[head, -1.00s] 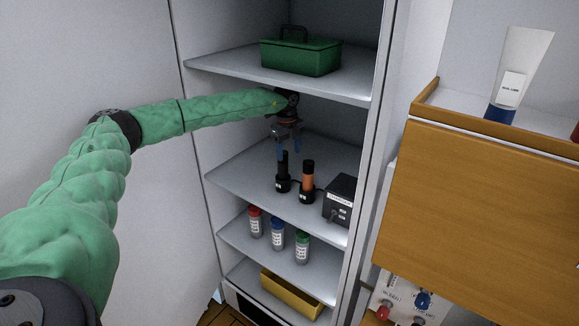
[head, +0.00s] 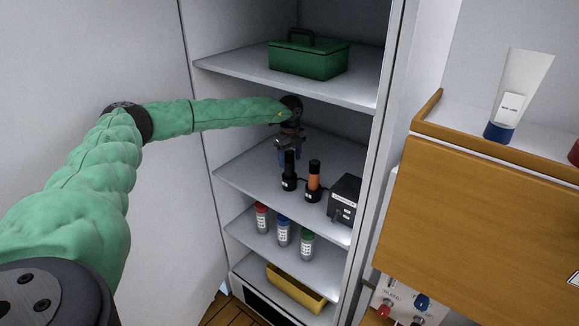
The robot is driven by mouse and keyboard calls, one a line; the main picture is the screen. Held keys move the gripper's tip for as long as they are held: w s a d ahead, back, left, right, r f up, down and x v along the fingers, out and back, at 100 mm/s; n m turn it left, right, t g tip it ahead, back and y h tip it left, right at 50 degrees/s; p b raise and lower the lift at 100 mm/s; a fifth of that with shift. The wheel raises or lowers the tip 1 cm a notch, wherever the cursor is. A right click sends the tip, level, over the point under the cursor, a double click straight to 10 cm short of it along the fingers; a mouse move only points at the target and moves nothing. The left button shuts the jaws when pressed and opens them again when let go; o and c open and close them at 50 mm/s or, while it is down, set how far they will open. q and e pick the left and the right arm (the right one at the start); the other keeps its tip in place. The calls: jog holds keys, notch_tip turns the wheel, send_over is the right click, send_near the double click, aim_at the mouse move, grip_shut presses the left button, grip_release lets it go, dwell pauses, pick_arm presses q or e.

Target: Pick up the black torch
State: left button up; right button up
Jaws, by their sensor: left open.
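The black torch (head: 289,172) stands upright on the cabinet's middle shelf (head: 240,172), left of an orange and black torch (head: 313,181). My left gripper (head: 289,155) reaches in from the left, pointing down, with its blue-tipped fingers open at the top of the black torch. The fingers appear to be around or just behind its upper end; I cannot tell whether they touch it. My right gripper is not in view.
A black box (head: 344,198) sits right of the torches. A green toolbox (head: 308,60) stands on the shelf above my gripper. Below are red, blue and green-capped bottles (head: 283,232) and a yellow bin (head: 296,288). A wooden cabinet (head: 480,210) stands at right.

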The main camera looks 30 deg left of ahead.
aim_at(290, 163)
pick_arm(q)
jog(key=shift+f+p, duration=0.2)
jog(key=shift+p, duration=0.15)
jog(key=shift+f+p, duration=0.45)
jog(key=shift+f, duration=0.9)
jog(key=c, duration=1.3)
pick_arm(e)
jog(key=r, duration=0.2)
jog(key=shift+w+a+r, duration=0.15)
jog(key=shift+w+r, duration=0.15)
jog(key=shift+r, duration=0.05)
